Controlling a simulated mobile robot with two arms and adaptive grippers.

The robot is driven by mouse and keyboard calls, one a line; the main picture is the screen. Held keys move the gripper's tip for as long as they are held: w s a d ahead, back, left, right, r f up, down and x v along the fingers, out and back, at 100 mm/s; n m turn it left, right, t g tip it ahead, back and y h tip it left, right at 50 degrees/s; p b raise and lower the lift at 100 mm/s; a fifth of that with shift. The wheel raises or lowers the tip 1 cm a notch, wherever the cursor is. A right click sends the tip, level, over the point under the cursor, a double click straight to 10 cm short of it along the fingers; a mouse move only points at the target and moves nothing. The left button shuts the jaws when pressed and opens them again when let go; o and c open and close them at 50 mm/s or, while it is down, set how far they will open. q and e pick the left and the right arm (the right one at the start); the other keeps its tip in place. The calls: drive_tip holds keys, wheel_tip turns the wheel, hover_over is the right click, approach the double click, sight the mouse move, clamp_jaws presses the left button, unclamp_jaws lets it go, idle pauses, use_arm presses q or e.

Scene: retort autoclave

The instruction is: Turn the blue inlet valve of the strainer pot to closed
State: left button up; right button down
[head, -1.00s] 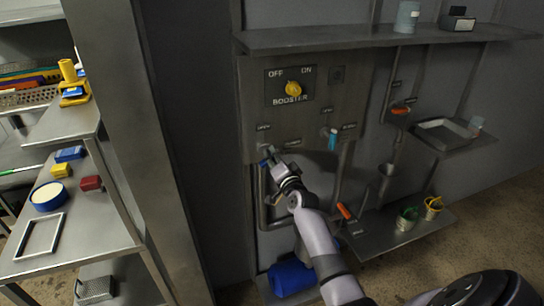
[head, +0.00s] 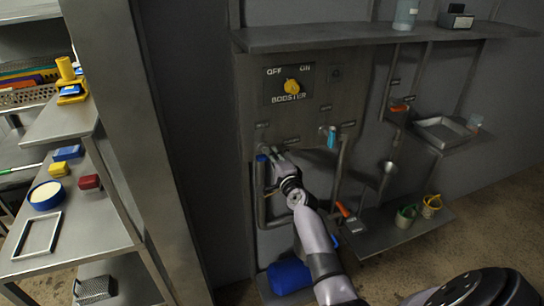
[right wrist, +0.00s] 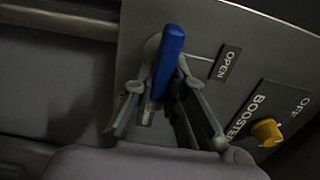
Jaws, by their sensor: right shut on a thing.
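The blue valve handle (right wrist: 170,58) shows large in the right wrist view, in front of a grey metal panel, with an OPEN label (right wrist: 226,63) to its right. A second small label shows between the fingers, too small to read. My right gripper (right wrist: 163,112) is shut on the blue handle, one finger on each side. In the head view the right gripper (head: 273,159) is at the lower left of the panel, and the handle's blue end (head: 262,158) shows just left of it. The rest of the handle is hidden there. My left gripper is not in view.
A yellow booster knob (head: 291,86) sits above on the panel. A light-blue tap handle (head: 332,138) is to the right. A shelf (head: 380,36) juts out above, and a lower shelf (head: 385,238) holds cups. A blue drum (head: 290,276) lies below.

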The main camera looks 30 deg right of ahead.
idle(0.4)
drive_tip(key=c, duration=1.6)
unclamp_jaws()
drive_tip(key=v, duration=1.2)
